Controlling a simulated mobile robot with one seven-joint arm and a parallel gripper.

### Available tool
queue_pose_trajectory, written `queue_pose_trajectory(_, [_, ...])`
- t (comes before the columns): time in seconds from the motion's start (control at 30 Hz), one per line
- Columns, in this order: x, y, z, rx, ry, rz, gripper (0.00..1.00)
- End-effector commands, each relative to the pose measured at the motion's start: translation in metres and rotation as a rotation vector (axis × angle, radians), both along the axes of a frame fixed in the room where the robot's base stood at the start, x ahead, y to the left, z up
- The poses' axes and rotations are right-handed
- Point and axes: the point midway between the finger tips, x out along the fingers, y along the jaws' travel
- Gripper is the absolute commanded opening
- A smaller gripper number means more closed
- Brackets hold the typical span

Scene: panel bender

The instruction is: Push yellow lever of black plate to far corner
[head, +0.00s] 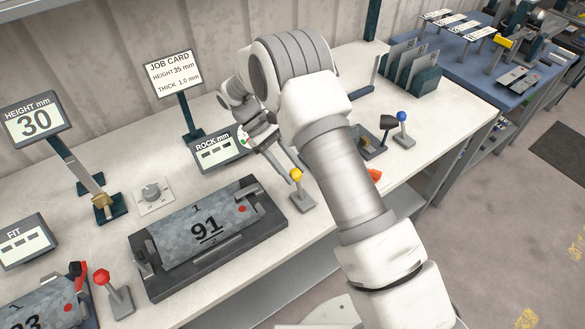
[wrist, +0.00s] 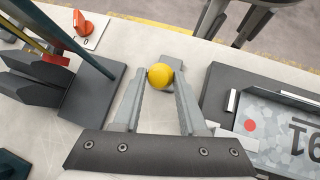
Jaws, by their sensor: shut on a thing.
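The yellow lever is a yellow ball knob (head: 296,174) on a small grey base (head: 303,202), just right of the black plate (head: 165,287) that carries a grey speckled sheet marked 91 (head: 215,232). My gripper (head: 291,171) reaches down to the knob from behind. In the wrist view my gripper (wrist: 160,80) has the yellow knob (wrist: 160,76) between its fingertips, shut on it. The base shows partly behind the knob, and the lever's stem is hidden there. The black plate (wrist: 215,90) lies to the right in the wrist view.
A ROCK mm display (head: 217,150) stands behind the black plate, near my gripper. A red lever (head: 102,277) is at front left and a blue lever (head: 402,116) at right.

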Motion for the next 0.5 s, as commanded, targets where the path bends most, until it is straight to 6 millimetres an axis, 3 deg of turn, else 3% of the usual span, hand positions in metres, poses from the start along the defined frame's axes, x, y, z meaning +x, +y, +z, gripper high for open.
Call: queue_pose_trajectory(0.5, [0.0061,0.0049,-0.0051,0.012,-0.013,0.004,0.0])
